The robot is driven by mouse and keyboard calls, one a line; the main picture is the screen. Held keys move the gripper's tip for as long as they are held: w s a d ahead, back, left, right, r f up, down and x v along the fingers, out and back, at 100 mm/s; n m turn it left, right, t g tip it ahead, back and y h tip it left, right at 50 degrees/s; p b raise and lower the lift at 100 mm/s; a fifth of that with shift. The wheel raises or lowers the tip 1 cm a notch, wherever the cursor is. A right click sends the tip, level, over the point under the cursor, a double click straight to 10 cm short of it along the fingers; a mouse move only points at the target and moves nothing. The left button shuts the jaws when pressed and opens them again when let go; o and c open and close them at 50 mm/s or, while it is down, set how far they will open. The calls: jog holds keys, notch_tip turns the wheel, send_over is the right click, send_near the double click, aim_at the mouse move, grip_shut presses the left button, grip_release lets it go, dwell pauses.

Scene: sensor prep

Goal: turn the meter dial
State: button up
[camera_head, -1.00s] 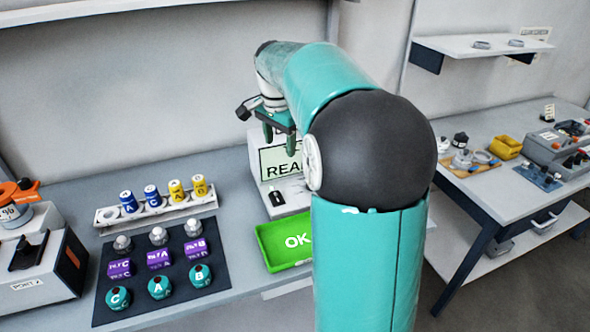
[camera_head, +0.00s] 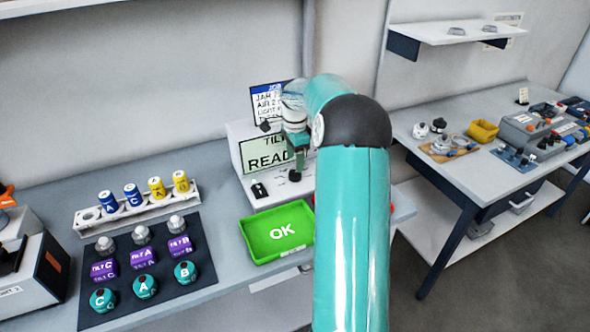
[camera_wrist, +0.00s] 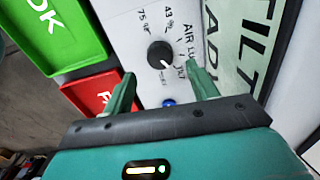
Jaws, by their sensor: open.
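The meter dial (camera_wrist: 160,55) is a black round knob with a white pointer line on the meter's white panel, with printed labels around it. In the wrist view it sits just beyond and between my open gripper's (camera_wrist: 163,90) two green fingers, apart from both. In the head view my gripper (camera_head: 298,168) points down at the front of the meter (camera_head: 240,150), whose green screen reads "TILT" and "READ", partly covered by my arm. A dark knob (camera_head: 294,176) shows right under the fingers there. A blue button (camera_wrist: 168,103) lies below the dial in the wrist view.
A green OK tray (camera_head: 262,255) lies in front of the meter, with a red tray (camera_wrist: 88,95) beside it. A dark mat (camera_head: 165,283) with several jars and purple blocks and a rack (camera_head: 88,229) of vials stand left. A second table (camera_head: 420,160) stands right.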

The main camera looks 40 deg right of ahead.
aim_at(295, 173)
notch_tip(295, 173, down, 5)
jog(key=shift+c, duration=0.5)
jog(key=c, duration=0.9)
